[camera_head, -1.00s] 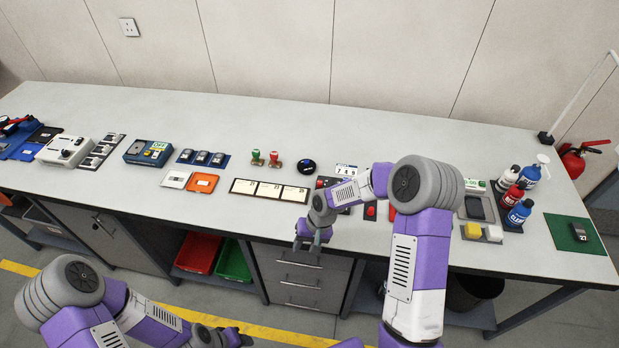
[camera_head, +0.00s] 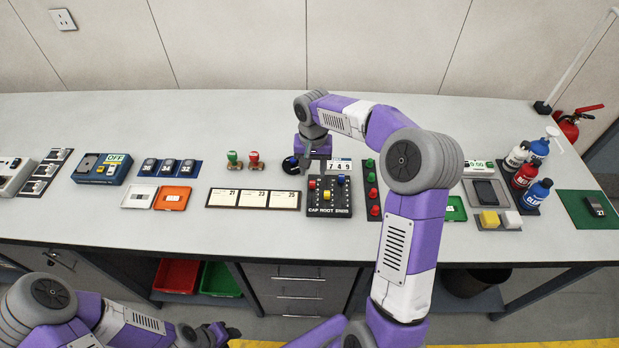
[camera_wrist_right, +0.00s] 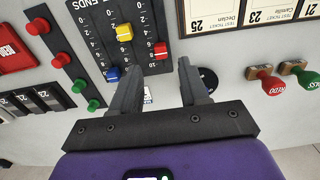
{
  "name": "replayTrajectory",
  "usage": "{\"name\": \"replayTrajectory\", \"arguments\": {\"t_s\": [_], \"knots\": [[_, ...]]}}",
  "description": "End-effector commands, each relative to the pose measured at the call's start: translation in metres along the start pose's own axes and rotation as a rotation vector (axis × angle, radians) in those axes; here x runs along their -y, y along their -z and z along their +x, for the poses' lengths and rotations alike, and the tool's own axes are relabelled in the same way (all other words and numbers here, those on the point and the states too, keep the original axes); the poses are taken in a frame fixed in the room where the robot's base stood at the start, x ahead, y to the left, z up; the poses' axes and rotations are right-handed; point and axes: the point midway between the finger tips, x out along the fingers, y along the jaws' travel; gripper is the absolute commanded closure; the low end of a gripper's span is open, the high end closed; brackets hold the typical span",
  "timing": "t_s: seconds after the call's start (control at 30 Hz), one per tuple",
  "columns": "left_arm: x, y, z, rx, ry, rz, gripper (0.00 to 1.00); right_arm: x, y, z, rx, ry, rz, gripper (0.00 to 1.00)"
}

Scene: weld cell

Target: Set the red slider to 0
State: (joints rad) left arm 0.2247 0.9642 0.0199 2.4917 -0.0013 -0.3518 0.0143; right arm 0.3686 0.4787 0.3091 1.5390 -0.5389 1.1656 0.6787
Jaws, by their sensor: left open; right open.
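A black slider panel (camera_head: 329,211) lies on the bench with a red slider (camera_head: 312,184), a yellow slider (camera_head: 326,194) and a blue slider (camera_head: 341,178). In the right wrist view the red slider (camera_wrist_right: 160,49) appears near the 8 mark, towards the 10 end of its scale. The yellow slider (camera_wrist_right: 124,32) is nearer mid-scale, and the blue slider (camera_wrist_right: 112,72) near 10. My right gripper (camera_wrist_right: 159,66) is open and empty above the panel's far edge; the red slider appears between its fingertip lines, just beyond them. My left gripper (camera_head: 217,333) is open, low in front of the bench.
A number display (camera_head: 340,165) and a round black dial (camera_head: 291,165) stand behind the panel. A strip of red and green buttons (camera_head: 373,190) is close on its right. Test tickets (camera_head: 253,198) lie left, stamps (camera_head: 254,160) behind them.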

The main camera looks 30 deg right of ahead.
Motion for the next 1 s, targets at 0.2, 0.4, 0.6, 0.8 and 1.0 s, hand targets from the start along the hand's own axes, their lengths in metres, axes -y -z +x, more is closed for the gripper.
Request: {"name": "replayTrajectory", "arguments": {"t_s": [0.2, 0.4, 0.6, 0.8, 1.0], "knots": [[0.004, 0.001, 0.009, -0.001, 0.0, 0.0, 0.57, 0.0, -0.001, 0.039, 0.004, 0.0, 0.0, 0.55], [0.004, 0.001, 0.012, -0.001, 0.0, 0.0, 0.57, 0.0, -0.001, 0.055, 0.002, 0.001, -0.001, 0.55], [0.004, 0.001, 0.012, -0.001, 0.0, 0.0, 0.57, 0.001, 0.0, 0.056, 0.001, 0.002, 0.0, 0.55], [0.004, 0.001, 0.012, -0.001, 0.0, 0.0, 0.57, 0.001, 0.0, 0.056, 0.001, 0.002, 0.0, 0.72], [0.004, 0.001, 0.012, -0.001, 0.0, 0.0, 0.57, 0.0, 0.0, 0.056, 0.001, 0.002, 0.0, 1.0]]}}
